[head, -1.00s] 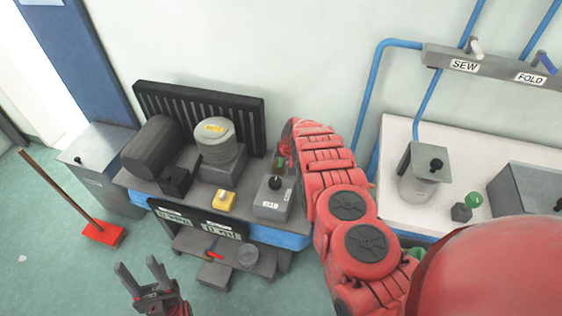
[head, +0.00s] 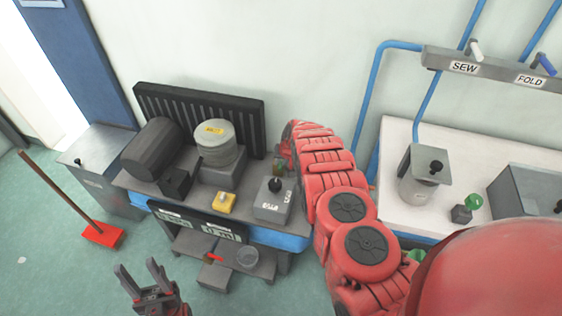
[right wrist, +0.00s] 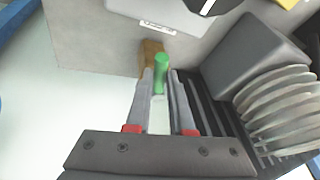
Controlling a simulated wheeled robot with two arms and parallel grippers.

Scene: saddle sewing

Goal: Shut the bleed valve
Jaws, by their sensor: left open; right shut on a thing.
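In the right wrist view, a green handle (right wrist: 161,72) stands against a brass-coloured valve body (right wrist: 150,50) on the side of a grey box (right wrist: 95,45). My right gripper (right wrist: 160,80) has its two fingers on either side of the green handle and is shut on it. In the head view, my red right arm reaches down beside the right end of the compressor bench, and its gripper is mostly hidden. My left gripper (head: 142,280) is open and empty, low at the left above the floor. A label on the grey box is too small to read.
The bench (head: 135,184) carries a dark cylinder (head: 150,150), a pale round tank (head: 215,143), a yellow block (head: 226,202) and a grey box with a black knob (head: 274,185). A red lever (head: 222,259) sits below.

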